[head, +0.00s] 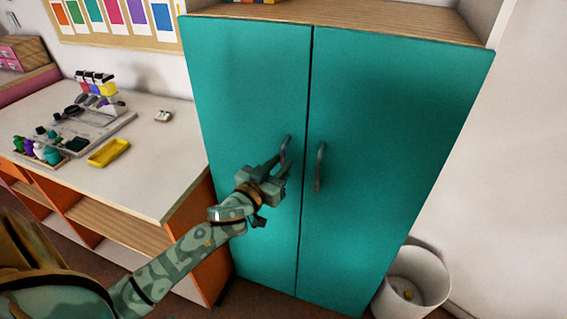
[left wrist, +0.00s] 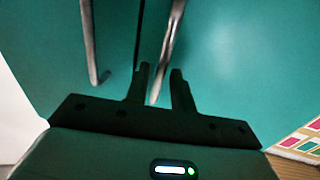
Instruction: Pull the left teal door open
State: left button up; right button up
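The left teal door (head: 250,90) of the cabinet looks shut, flush beside the right teal door (head: 390,120). Its grey metal bar handle (head: 286,148) is upright near the seam. My left gripper (head: 283,167) is at this handle and partly covers its lower part. In the left wrist view the left door's handle (left wrist: 169,48) reaches down between the two fingertips of my left gripper (left wrist: 160,72). The fingers are apart, and gaps show beside the handle. The right door's handle (left wrist: 90,45) is outside the fingers. My right gripper is not in view.
A white-topped desk (head: 150,165) with bottles, a yellow tray (head: 109,152) and an orange side stands left of the cabinet. A white bin (head: 415,283) is on the floor at the right door's lower corner. Floor in front of the doors is barely visible.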

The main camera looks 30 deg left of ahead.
pick_arm(q)
jog(key=shift+w, duration=1)
grip_shut()
jog(key=shift+s, duration=0.15)
